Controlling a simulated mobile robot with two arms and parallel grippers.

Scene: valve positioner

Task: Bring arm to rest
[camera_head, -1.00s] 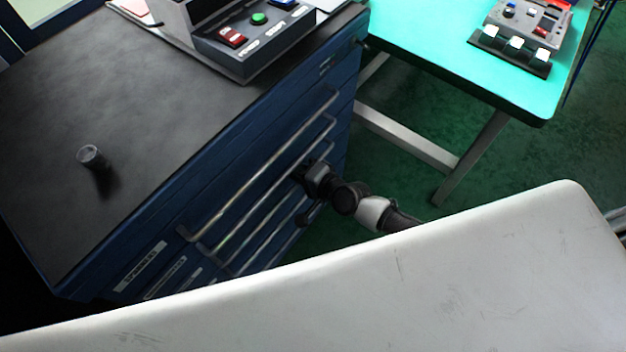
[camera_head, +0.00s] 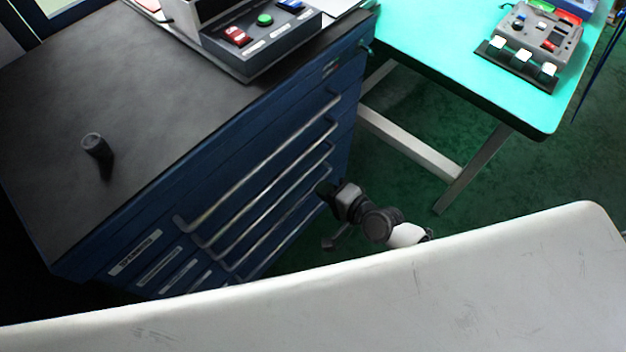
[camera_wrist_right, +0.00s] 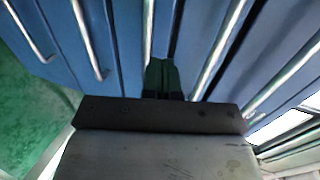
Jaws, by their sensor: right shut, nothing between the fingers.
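My right gripper (camera_head: 326,191) shows in the head view in front of the drawer handles of the blue cabinet (camera_head: 150,222), near its right end. In the right wrist view, the shut fingers (camera_wrist_right: 162,78) point toward the blue drawer fronts (camera_wrist_right: 120,40), with nothing between them. I cannot tell whether the fingertips touch a handle (camera_wrist_right: 148,28). My right arm (camera_head: 382,224) is partly hidden behind a white surface in the foreground. My left gripper is not in view.
A small dark cylinder (camera_head: 95,145) stands on the black cabinet top (camera_head: 190,110). A button box (camera_head: 262,45) stands at its back. A turquoise table (camera_head: 440,50) bears a grey device (camera_head: 535,40).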

